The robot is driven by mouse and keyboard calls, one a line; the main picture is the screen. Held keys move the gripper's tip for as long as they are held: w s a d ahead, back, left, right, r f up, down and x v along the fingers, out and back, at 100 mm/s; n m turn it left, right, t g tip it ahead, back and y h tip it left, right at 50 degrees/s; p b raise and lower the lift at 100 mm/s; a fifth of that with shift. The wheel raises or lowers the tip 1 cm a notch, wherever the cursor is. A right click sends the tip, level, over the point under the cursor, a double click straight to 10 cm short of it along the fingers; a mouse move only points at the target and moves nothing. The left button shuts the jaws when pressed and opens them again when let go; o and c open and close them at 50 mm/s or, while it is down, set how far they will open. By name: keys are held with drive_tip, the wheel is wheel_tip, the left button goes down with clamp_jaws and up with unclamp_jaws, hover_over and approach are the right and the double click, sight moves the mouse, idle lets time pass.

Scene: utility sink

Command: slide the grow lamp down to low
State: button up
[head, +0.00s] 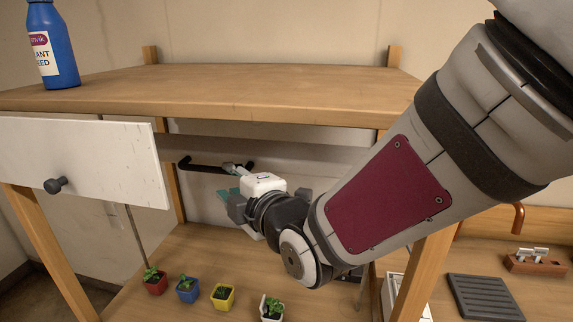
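The grow lamp is not clear to me. A black bar-shaped handle (205,167) under the upper wooden shelf, in front of a pale panel, may be part of it. My gripper (232,195) reaches in below the shelf from the right, at the handle's right end. A grey finger part seems to overlap the handle's right side, but I cannot tell if it touches. My gripper's own white body and wrist hide much of the fingers, so its opening is unclear.
Several small potted plants, including a red pot (156,285) and a yellow pot (222,297), stand on the lower shelf below my gripper. A white drawer front (90,160) juts out at left. A blue bottle (55,50) stands on the upper shelf (250,90).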

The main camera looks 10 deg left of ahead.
sight(216, 171)
drive_tip(key=p+x, duration=0.1)
drive_tip(key=x, duration=0.8)
drive_tip(key=shift+w+a+f, duration=0.1)
drive_tip(key=shift+w+a, duration=0.05)
drive_tip(key=shift+a, duration=0.1)
clamp_jaws()
